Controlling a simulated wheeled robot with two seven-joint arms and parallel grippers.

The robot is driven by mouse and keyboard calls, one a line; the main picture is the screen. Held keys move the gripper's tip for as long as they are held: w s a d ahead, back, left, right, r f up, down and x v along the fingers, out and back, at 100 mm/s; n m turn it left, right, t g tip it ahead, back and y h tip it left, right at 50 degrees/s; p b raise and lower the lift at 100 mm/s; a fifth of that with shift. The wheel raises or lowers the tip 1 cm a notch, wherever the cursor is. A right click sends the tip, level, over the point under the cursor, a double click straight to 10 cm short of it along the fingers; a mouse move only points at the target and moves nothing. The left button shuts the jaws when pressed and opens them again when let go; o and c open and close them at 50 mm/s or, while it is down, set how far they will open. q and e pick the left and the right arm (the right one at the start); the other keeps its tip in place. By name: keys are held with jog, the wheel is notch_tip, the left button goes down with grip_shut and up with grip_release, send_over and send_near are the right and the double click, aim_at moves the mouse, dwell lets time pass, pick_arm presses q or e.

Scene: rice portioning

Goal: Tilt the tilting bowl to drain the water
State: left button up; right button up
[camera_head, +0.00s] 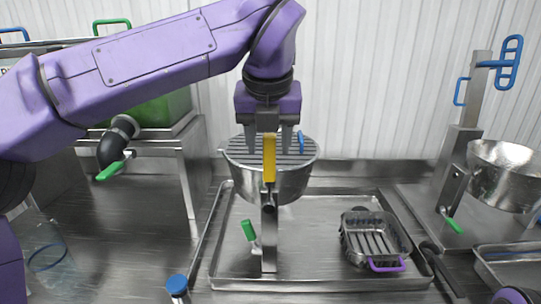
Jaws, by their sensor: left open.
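The tilting bowl (292,186) is a steel bowl with a slatted top, held level on a post in the middle of a steel tray (300,284). A yellow handle (269,158) stands upright at its front. My left gripper (269,146) points down over the bowl with its two fingers apart, one on each side of the handle's upper part. I cannot tell whether the fingers touch the handle. A green-handled lever (249,231) is low on the post. Water in the bowl cannot be made out. My right gripper is out of view.
A slotted steel basket (372,240) with a purple handle sits in the tray's right part. Another steel bowl (505,175) on a stand is at right. A green container (160,108) with a tap is at left, behind my arm. A blue-capped item (177,284) stands in front.

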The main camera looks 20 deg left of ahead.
aim_at(269, 156)
pick_arm(q)
jog(key=x, duration=0.5)
jog(key=shift+w+r, duration=0.1)
jog(key=shift+w, duration=0.05)
jog(key=shift+d, duration=0.1)
grip_shut()
